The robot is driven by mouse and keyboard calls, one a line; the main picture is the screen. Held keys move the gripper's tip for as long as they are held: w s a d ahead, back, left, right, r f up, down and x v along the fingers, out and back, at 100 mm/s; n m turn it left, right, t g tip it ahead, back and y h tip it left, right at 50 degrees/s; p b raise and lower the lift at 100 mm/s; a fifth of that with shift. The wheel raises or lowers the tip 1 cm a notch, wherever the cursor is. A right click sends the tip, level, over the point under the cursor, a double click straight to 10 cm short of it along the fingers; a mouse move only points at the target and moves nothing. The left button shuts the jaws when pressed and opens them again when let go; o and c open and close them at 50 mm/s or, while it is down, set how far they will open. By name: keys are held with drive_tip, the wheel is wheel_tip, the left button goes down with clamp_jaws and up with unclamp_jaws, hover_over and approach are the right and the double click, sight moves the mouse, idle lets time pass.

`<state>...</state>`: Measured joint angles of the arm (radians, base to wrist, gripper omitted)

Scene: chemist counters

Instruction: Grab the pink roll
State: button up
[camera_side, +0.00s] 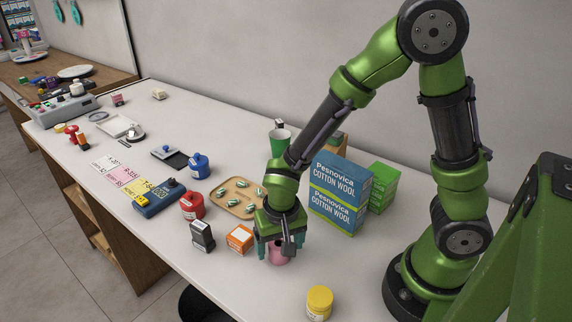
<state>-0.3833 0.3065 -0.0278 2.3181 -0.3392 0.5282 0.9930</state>
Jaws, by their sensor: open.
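The pink roll (278,256) stands on the white counter in the middle foreground. My gripper (276,246) points down right over it, with its teal fingers at the sides of the roll. The gripper is open. The upper part of the roll is hidden by the gripper, and I cannot tell whether the fingers touch it.
An orange-and-white box (240,239) stands close left of my gripper, with a black stamp (202,236) beyond it. Cotton wool boxes (338,192) stand behind right. A wooden tray (225,190) lies behind. A yellow-lidded jar (319,303) stands front right.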

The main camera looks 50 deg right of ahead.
drive_tip(key=shift+w+f, duration=0.1)
drive_tip(key=shift+f, duration=0.5)
drive_tip(key=c, duration=1.1)
drive_tip(key=shift+r, duration=0.15)
